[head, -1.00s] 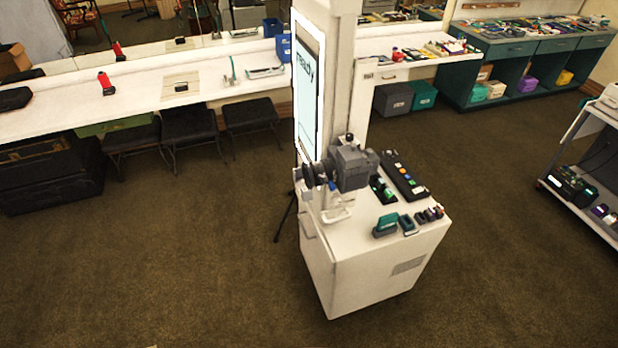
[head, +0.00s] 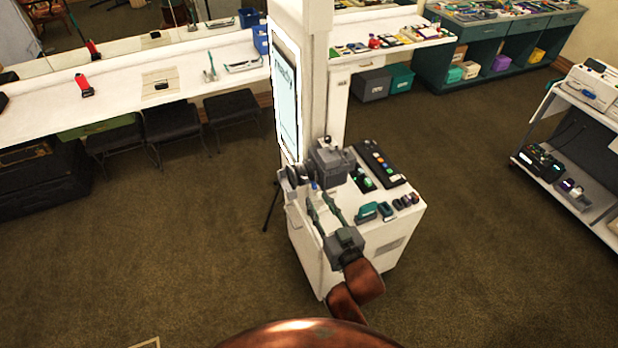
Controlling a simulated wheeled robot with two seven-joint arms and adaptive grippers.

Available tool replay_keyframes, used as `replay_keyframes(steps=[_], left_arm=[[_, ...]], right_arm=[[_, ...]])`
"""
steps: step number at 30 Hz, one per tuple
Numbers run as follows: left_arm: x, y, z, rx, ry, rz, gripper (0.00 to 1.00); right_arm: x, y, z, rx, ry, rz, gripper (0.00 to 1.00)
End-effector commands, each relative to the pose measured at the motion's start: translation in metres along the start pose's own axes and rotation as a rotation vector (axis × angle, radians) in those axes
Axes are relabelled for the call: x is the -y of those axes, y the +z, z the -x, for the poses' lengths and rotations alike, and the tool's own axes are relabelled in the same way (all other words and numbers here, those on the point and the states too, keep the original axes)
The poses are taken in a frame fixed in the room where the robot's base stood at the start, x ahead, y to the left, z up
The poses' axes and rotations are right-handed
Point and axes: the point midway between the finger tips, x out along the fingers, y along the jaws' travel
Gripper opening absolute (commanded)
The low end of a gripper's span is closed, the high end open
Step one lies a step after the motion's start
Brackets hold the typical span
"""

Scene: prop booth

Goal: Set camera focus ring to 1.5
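A grey camera (head: 331,163) stands on the white booth cabinet (head: 313,262), its lens pointing left. The dark ring part of the lens (head: 293,175) shows at its left end; the focus ring's numbers are too small to read. My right gripper (head: 318,194) reaches up from below, in front of the cabinet. Its two long greenish fingers are spread apart, with nothing seen between them. The fingertips are just below and right of the lens in the picture; I cannot tell whether they touch it. My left gripper is not in view.
A black button panel (head: 377,162) and small teal blocks (head: 367,212) sit on the cabinet top. A white post with a lit screen (head: 286,98) rises behind the camera. A cart (head: 580,150) stands at right.

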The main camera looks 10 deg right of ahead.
Motion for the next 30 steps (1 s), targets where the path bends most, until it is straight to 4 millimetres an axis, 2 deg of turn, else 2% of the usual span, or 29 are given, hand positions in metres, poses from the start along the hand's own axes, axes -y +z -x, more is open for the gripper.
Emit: replay_keyframes(steps=[1, 4, 12, 18, 30], left_arm=[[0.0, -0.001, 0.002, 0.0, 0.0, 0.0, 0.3], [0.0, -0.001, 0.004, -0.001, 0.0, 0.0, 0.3], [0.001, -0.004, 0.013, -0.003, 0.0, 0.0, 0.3], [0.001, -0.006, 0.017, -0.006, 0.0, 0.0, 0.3], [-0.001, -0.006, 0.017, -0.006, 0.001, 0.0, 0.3]], right_arm=[[0.001, -0.01, 0.001, -0.013, -0.001, -0.003, 0.29], [0.001, -0.017, -0.004, -0.022, -0.001, -0.005, 0.29], [0.002, -0.018, -0.046, -0.022, -0.001, -0.004, 0.29], [0.001, -0.017, -0.068, -0.021, -0.001, -0.004, 0.29], [0.001, -0.015, -0.074, -0.021, -0.001, -0.005, 0.27]])
